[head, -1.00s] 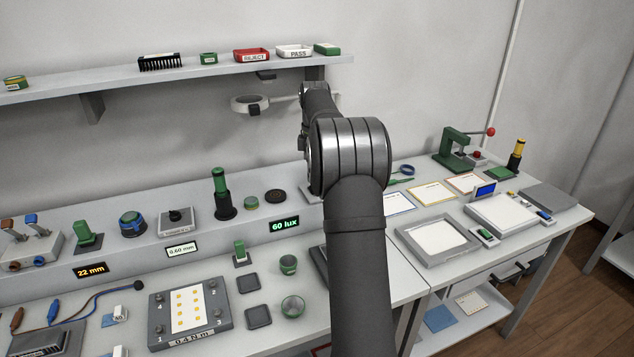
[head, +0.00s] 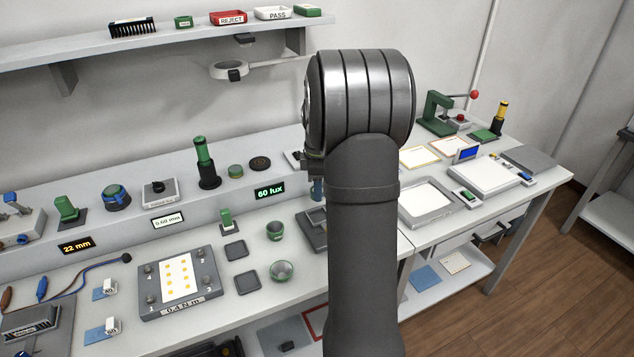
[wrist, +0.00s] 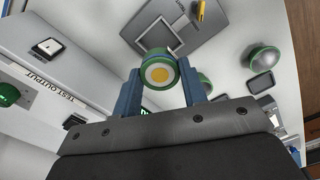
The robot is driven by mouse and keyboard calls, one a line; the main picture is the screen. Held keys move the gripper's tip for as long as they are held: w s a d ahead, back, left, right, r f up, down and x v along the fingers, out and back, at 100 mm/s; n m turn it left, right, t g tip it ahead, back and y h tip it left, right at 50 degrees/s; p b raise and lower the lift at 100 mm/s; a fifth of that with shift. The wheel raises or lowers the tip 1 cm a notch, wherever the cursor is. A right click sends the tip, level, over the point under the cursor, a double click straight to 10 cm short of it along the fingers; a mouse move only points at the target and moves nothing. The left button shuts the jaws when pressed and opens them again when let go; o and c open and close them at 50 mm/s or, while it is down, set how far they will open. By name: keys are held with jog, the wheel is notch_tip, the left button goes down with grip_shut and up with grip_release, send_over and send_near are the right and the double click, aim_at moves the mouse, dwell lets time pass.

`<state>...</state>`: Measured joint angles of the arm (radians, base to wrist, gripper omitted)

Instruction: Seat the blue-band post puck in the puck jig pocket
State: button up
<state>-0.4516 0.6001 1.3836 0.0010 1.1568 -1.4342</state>
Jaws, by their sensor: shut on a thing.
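In the wrist view my gripper (wrist: 162,84) is shut on a round puck (wrist: 160,72). How high the puck is above the plate I cannot tell. In the head view the plate (head: 312,234) is partly hidden by my arm, and a blue finger (head: 317,189) shows above it; the puck is hidden.
The raised ledge behind carries a green-black post (head: 206,163). A ring lamp (head: 232,69) hangs under the shelf.

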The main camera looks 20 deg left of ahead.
jog(key=shift+f, duration=0.15)
jog(key=shift+f, duration=2.65)
jog(key=shift+f, duration=0.2)
jog(key=shift+f, duration=0.9)
jog(key=o, duration=1.1)
notch_tip(320, 180, up, 17)
jog(key=shift+r, duration=0.2)
